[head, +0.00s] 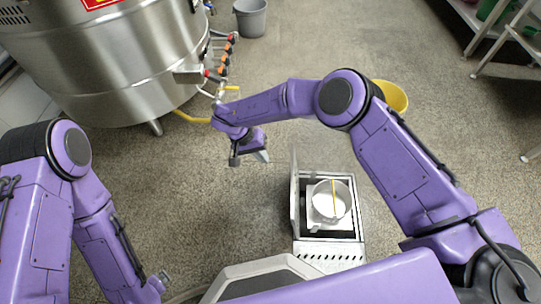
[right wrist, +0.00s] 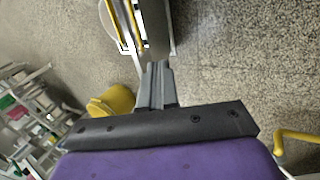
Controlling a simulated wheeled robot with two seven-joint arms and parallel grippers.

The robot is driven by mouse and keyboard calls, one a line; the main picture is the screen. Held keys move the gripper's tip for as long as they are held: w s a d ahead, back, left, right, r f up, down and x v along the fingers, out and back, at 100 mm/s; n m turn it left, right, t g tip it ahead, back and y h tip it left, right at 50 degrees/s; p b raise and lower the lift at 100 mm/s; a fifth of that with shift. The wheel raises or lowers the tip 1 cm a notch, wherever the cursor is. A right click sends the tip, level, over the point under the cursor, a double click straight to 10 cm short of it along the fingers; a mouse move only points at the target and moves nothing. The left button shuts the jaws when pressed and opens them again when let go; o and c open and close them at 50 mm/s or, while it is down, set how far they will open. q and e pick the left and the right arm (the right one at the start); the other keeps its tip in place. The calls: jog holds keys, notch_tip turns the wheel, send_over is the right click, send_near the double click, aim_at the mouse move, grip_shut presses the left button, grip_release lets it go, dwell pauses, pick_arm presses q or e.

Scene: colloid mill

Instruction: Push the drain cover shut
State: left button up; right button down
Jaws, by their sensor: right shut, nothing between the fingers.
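The open drain cover (head: 295,195) looks like a thin upright panel along the left side of a white machine box (head: 357,249). It stands out from the box rather than lying flat on it. My right gripper (head: 262,157) is shut and empty, to the left of the panel. Its closed fingers (right wrist: 157,68) point toward the panel; whether they touch it I cannot tell.
A metal pot (head: 331,201) sits inside the box. A large steel tank (head: 110,70) with valves stands at the back left. A yellow bucket (head: 391,97) is behind my right arm, a grey bucket (head: 251,17) farther back. Shelving (head: 500,45) stands far right. The floor left of the box is clear.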

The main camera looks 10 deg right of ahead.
pick_arm(q)
jog(key=f+b, duration=0.1)
jog(key=f, duration=0.1)
jog(key=f+b, duration=0.1)
jog(key=shift+s+b, duration=0.25)
jog(key=shift+b, duration=0.1)
pick_arm(e)
jog(key=s+d+f, duration=0.2)
jog(key=d+f, duration=0.4)
jog(key=f, duration=0.1)
jog(key=shift+d, duration=0.4)
